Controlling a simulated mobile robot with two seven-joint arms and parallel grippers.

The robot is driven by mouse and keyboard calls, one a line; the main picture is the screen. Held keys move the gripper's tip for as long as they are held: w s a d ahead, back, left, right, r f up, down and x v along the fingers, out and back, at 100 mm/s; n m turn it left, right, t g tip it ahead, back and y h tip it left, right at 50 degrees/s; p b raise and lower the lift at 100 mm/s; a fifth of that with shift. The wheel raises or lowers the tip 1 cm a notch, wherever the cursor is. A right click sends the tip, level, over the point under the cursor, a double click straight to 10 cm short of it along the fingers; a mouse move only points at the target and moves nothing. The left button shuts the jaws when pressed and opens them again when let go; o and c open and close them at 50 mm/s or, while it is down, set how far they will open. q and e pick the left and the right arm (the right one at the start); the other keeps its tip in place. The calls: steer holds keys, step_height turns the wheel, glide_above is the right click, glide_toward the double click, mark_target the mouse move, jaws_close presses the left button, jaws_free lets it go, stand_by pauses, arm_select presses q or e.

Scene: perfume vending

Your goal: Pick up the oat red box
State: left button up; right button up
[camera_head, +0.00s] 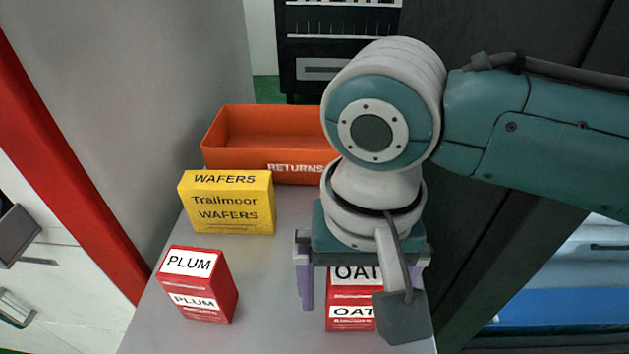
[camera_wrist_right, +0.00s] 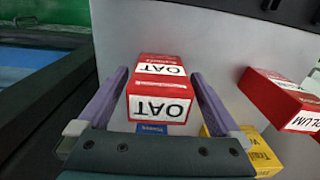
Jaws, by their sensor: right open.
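The red box labelled OAT (camera_head: 350,318) stands on the grey table, partly hidden behind my right wrist and its camera. My right gripper (camera_head: 362,290) is over it, pointing down and open. In the right wrist view the OAT box (camera_wrist_right: 161,88) lies between the two purple fingers of the gripper (camera_wrist_right: 160,88), with a finger on each side. Small gaps show beside the box, so the fingers do not look closed on it. My left gripper is not in view.
A red PLUM box (camera_head: 198,285) and a yellow WAFERS box (camera_head: 227,203) stand to the left. An orange RETURNS bin (camera_head: 262,170) stands behind. The grey table (camera_head: 265,285) is bare between PLUM and OAT; its right edge is close to OAT.

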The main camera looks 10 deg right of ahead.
steer(key=shift+f, duration=0.75)
steer(key=shift+d, duration=0.1)
steer(key=c, duration=1.5)
